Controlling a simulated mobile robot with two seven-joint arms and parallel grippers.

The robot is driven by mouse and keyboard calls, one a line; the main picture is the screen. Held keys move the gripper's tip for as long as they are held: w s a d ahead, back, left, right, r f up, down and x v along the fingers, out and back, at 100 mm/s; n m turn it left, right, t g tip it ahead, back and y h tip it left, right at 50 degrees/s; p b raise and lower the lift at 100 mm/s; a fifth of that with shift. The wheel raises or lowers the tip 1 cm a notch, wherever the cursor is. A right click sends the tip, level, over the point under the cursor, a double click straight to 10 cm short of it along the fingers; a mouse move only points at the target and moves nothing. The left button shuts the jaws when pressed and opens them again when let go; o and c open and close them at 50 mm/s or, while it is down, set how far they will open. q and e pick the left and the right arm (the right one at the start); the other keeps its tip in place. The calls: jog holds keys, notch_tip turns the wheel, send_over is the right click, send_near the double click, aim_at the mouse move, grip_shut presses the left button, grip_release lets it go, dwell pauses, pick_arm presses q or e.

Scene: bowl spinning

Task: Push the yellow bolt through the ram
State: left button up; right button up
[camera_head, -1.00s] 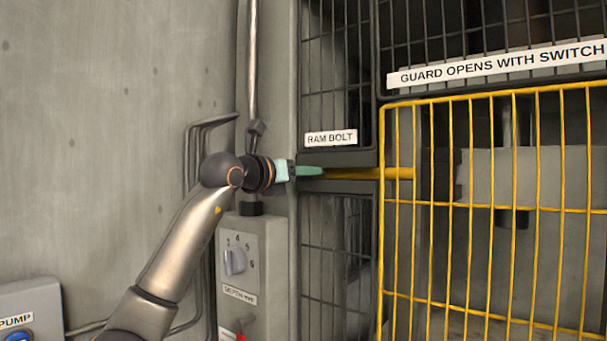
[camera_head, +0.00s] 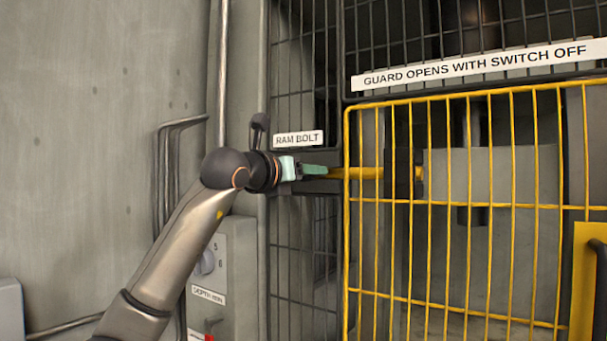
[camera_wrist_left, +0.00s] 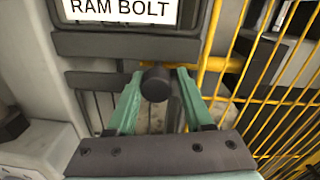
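The yellow bolt (camera_head: 357,173) lies level below the "RAM BOLT" sign and runs right behind the yellow guard. It passes a dark upright part (camera_head: 398,172); a short yellow piece shows beyond it, against the left edge of the grey block, seemingly the ram (camera_head: 490,175). My left gripper (camera_head: 327,171) is at the bolt's left end. In the left wrist view its green fingers (camera_wrist_left: 158,95) stand apart either side of a dark round knob (camera_wrist_left: 155,84), with gaps visible. The yellow bolt (camera_wrist_left: 217,64) also shows there, right of the fingers. My right gripper is out of view.
The yellow mesh guard (camera_head: 455,205) covers the ram. Black mesh panels (camera_head: 305,235) flank the bolt. A grey box with a dial (camera_head: 207,262) stands below my left arm, and bent pipes (camera_head: 165,165) run behind it. A yellow panel with a dark handle (camera_head: 588,280) is at the lower right.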

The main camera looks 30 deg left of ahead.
pick_arm(q)
jog(key=o, duration=0.3)
jog(key=shift+d, duration=0.1)
jog(key=shift+s, duration=0.2)
jog(key=s+b, duration=0.4)
jog(key=s, duration=0.8)
jog(key=shift+a, duration=0.45)
